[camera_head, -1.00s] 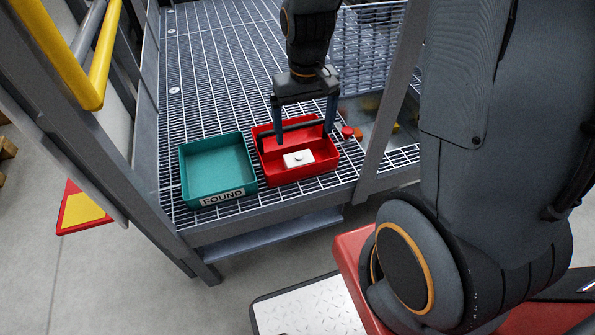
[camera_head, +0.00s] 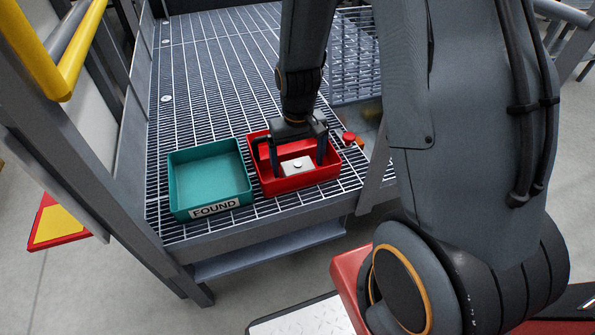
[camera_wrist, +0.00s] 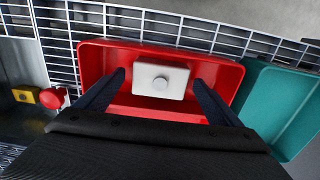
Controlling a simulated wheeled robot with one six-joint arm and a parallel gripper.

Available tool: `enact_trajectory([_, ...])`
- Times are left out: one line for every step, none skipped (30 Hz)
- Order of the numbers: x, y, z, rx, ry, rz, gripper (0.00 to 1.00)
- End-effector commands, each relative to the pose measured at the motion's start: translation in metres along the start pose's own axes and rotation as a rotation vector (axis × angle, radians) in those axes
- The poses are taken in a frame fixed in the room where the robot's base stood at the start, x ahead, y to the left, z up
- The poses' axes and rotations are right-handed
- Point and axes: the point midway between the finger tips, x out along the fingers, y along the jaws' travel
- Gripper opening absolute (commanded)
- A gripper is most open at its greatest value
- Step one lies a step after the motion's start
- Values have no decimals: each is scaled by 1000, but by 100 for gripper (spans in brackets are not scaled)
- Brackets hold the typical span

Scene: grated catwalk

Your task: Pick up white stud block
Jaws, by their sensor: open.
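The white stud block (camera_head: 297,167) is a small white block with one round stud on top. It lies in the red tray (camera_head: 300,184), and the wrist view shows the block (camera_wrist: 171,85) against the tray wall farther from my gripper. In the wrist view my gripper (camera_wrist: 160,80) has one finger on either side of the block's near edge, with gaps between. Finger height relative to the block is hard to tell.
A teal tray (camera_head: 178,185) labelled FOUND stands left of the red tray on the grated catwalk (camera_head: 215,80). A red knob (camera_head: 348,137) is right of the red tray; the wrist view shows a yellow piece (camera_wrist: 24,95) near it. Grating behind the trays is clear.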

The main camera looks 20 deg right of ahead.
Motion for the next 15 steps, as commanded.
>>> enact_trajectory([9, 0, 0, 0, -3, 0, 88])
enact_trajectory([13, 0, 0, 0, -2, 0, 88])
enact_trajectory([15, 0, 0, 0, -1, 0, 88])
enact_trajectory([17, 0, 0, 0, -1, 0, 88])
enact_trajectory([17, 0, 0, 0, 0, 0, 88])
enact_trajectory([17, 0, 0, 0, 0, 0, 88])
enact_trajectory([17, 0, 0, 0, 0, 0, 88])
enact_trajectory([17, 0, 0, 0, 1, 0, 88])
enact_trajectory([17, 0, 0, 0, 1, 0, 88])
enact_trajectory([17, 0, 0, 0, 1, 0, 88])
enact_trajectory([17, 0, 0, 0, 1, 0, 85])
enact_trajectory([17, 0, 0, 0, 0, 0, 78])
enact_trajectory([17, 0, 0, 0, 0, 0, 73])
enact_trajectory([17, 0, 0, 0, 0, 0, 68])
enact_trajectory([17, 0, 0, 0, 1, 0, 61])
